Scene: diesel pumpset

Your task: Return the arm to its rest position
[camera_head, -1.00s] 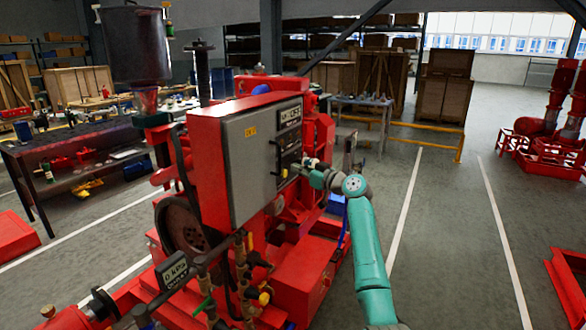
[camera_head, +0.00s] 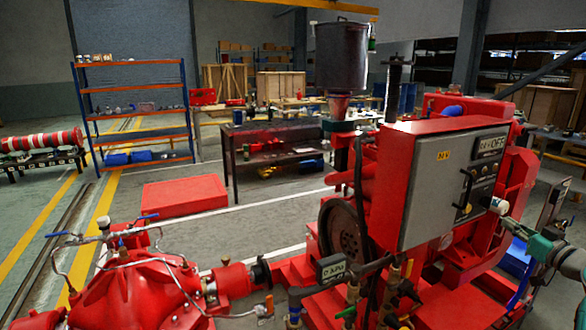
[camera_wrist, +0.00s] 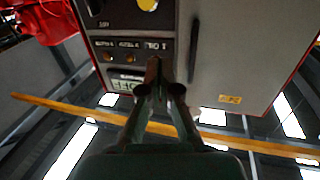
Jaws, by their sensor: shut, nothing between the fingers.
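My teal arm (camera_head: 548,248) reaches in from the right edge in the head view, bent and raised beside the pumpset's grey control box (camera_head: 428,190). My gripper (camera_head: 506,220) is at the box's panel side, small and partly unclear there. In the wrist view my gripper (camera_wrist: 156,78) is shut and empty, its fingertips together in front of the control panel (camera_wrist: 132,48), which appears upside down. Whether the tips touch the panel cannot be told. The display (camera_head: 490,144) on the box reads OFF.
The red pumpset engine (camera_head: 520,175) stands close around the arm. A red pump (camera_head: 130,290) is at the lower left. A dark workbench (camera_head: 275,135) and a shelf rack (camera_head: 133,110) stand behind. Open floor lies around the red floor block (camera_head: 185,196).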

